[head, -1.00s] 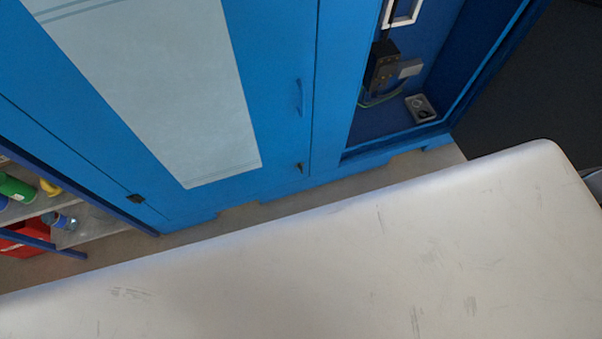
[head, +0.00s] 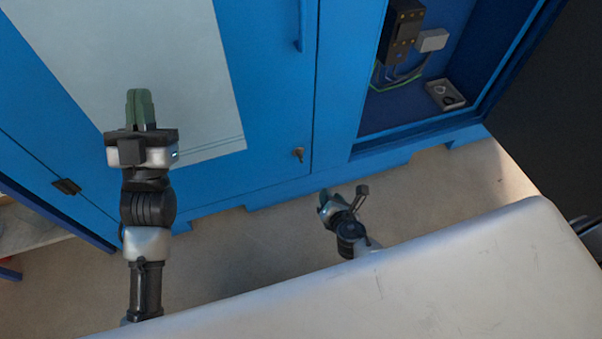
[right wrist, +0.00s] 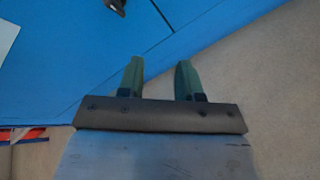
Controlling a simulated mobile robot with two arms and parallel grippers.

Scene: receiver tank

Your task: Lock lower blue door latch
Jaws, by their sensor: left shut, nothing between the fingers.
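The blue door (head: 270,95) with a pale panel is closed in the head view. Its small dark lower latch (head: 298,154) sits near the bottom, just left of the door seam. A dark piece that looks like this latch (right wrist: 117,5) shows at the top of the right wrist view. My left gripper (head: 140,105) is shut and empty, in front of the pale panel. My right gripper (head: 343,197) is low, below and right of the latch and apart from it. Its fingers (right wrist: 160,66) are spread with nothing between them. The latch's exact turn is too small to tell.
A blue vertical handle (head: 301,25) is higher on the door. The open cabinet bay (head: 400,128) at right holds a dark device (head: 402,32) and a small grey tray (head: 445,95). A pale worn surface (head: 440,285) fills the lower right. Grey floor (head: 260,250) lies between.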

